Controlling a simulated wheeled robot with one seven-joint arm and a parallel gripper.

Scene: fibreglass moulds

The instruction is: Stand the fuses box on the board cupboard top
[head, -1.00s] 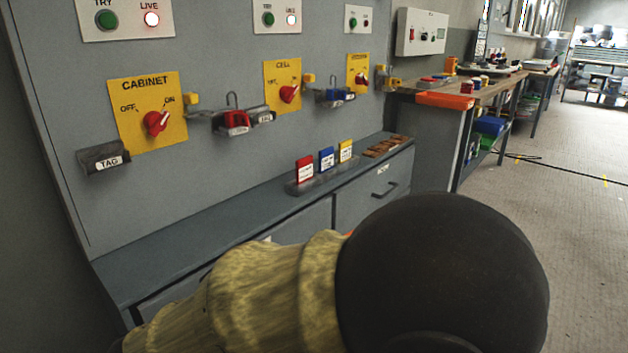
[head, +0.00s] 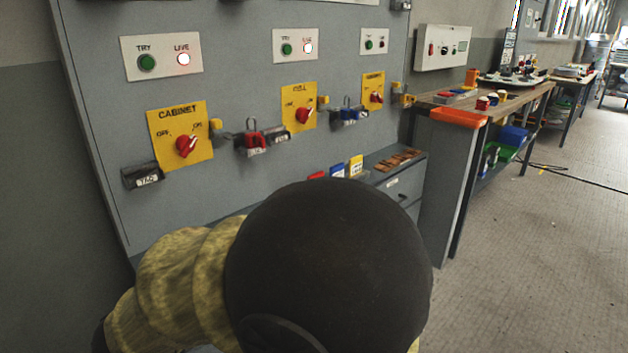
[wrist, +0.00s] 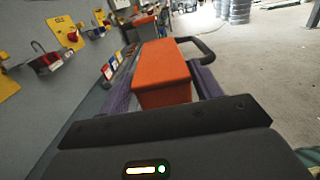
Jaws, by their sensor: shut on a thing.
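An orange box (wrist: 162,75), which I take to be the fuses box, is between the purple-grey fingers of my gripper (wrist: 160,88) in the wrist view. My gripper is shut on it; no label on it is readable. The board cupboard top (head: 373,176) is the grey ledge under the switch panel. In the head view my arm hides most of the ledge, the box and my gripper. In the wrist view the ledge lies to the left of the box. I see no clear contact between them.
Red, blue and yellow tags (head: 356,165) stand at the back of the ledge, with brown pieces (head: 398,160) at its right end. Padlocks (head: 255,140) and a tag holder (head: 143,177) stick out from the panel. A workbench (head: 500,100) stands right; the floor is open there.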

